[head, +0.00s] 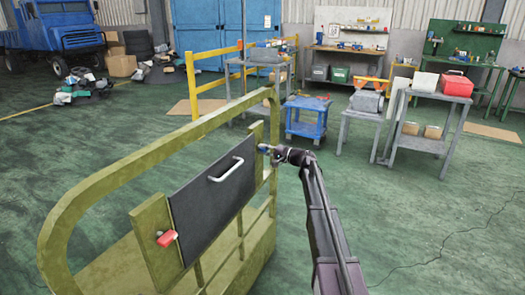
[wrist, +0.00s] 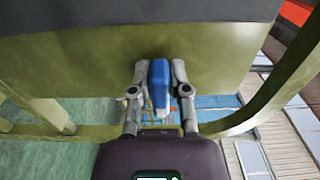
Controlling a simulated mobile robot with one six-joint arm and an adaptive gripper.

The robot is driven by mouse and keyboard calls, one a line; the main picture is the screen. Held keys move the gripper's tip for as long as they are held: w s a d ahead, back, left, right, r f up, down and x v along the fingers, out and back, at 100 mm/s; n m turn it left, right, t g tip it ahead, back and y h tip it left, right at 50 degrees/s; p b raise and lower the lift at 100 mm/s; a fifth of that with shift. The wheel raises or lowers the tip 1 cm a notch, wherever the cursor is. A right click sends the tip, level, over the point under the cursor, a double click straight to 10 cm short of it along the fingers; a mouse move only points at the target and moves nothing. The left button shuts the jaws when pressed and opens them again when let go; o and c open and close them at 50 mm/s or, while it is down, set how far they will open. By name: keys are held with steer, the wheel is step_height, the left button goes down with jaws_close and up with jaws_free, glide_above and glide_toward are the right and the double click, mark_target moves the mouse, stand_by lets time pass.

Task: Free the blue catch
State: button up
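The blue catch (head: 264,149) sits at the right edge of a dark panel (head: 214,185) on an olive-green railed frame. In the wrist view the blue catch (wrist: 159,82) stands out between the two fingers of my gripper (wrist: 159,75). A finger is on each side of it, with a narrow gap showing, so my gripper looks open around it. In the head view my gripper (head: 275,151) is right at the catch, and its fingers are too small to make out. A red catch (head: 167,238) is at the panel's lower left. A white handle (head: 232,171) is on the panel.
The olive-green frame's curved top rail (head: 150,152) rises behind the panel. Beyond stand a blue cart (head: 306,118), a grey table (head: 425,144) with a red box (head: 456,84), and workbenches. Green floor to the right of my arm is clear.

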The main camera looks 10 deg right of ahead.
steer(key=o, duration=0.3)
steer(key=shift+d, duration=0.2)
steer(key=shift+o, duration=0.5)
steer(key=shift+a, duration=0.1)
steer(key=shift+s, duration=0.1)
steer(key=v, duration=1.2)
